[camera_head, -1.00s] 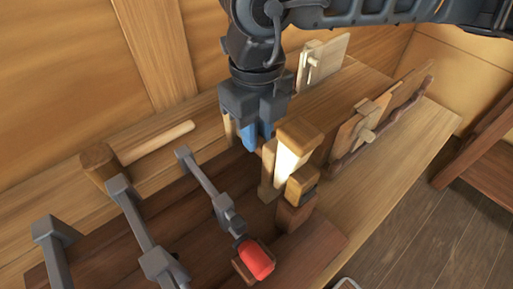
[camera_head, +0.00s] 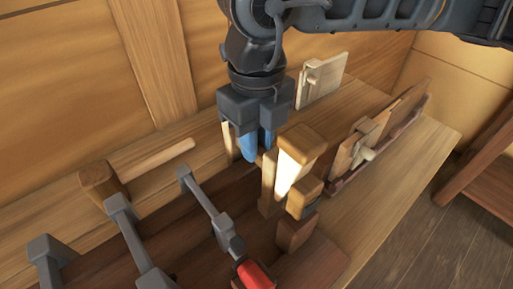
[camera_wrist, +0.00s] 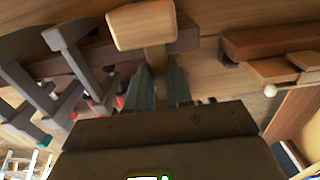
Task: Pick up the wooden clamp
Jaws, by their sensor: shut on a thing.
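The wooden clamp (camera_head: 301,142) stands near the middle of the bench in the head view, with a pale lit inner face and a smaller wooden block (camera_head: 304,189) beside it. My gripper (camera_head: 256,148) points down just left of its top, with blue fingertips. In the wrist view, my gripper (camera_wrist: 160,85) is shut around a wooden shaft of the clamp, and its light end block (camera_wrist: 142,25) shows beyond the fingers. The grip itself is partly hidden in the head view. I cannot tell whether the clamp is clear of the bench.
Several grey metal bar clamps (camera_head: 205,203) lie at the left, one with a red handle (camera_head: 255,275). A wooden mallet (camera_head: 100,181) lies behind them. Wooden pieces (camera_head: 358,148) stand at the right and a pale board (camera_head: 322,78) at the back. The right front bench is bare.

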